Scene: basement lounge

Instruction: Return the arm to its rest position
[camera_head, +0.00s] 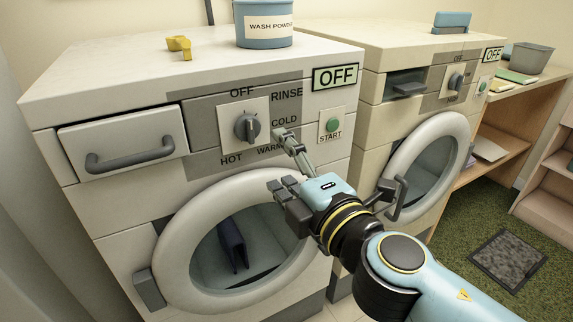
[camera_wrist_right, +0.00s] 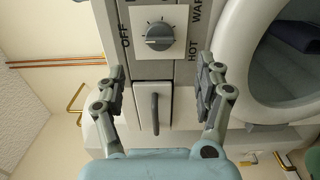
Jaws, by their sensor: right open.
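My right gripper (camera_head: 278,160) is open and empty in front of the left washing machine (camera_head: 100,60), below and right of its dial. In the wrist view the right gripper (camera_wrist_right: 160,82) has its fingers spread apart, with the dial (camera_wrist_right: 159,36) and the drawer handle (camera_wrist_right: 155,112) seen between them, neither gripped. In the head view the dial (camera_head: 247,127) sits among OFF, RINSE, COLD, WARM and HOT labels. The machine's display (camera_head: 336,77) reads OFF. My left gripper is not in view.
The machine's round door (camera_head: 170,260) looks closed, with dark cloth (camera_head: 232,245) behind its glass. A green START button (camera_head: 332,125) is right of the dial. A wash powder tub (camera_head: 264,38) and yellow object (camera_head: 179,46) stand on top. A second machine (camera_head: 400,115) stands right.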

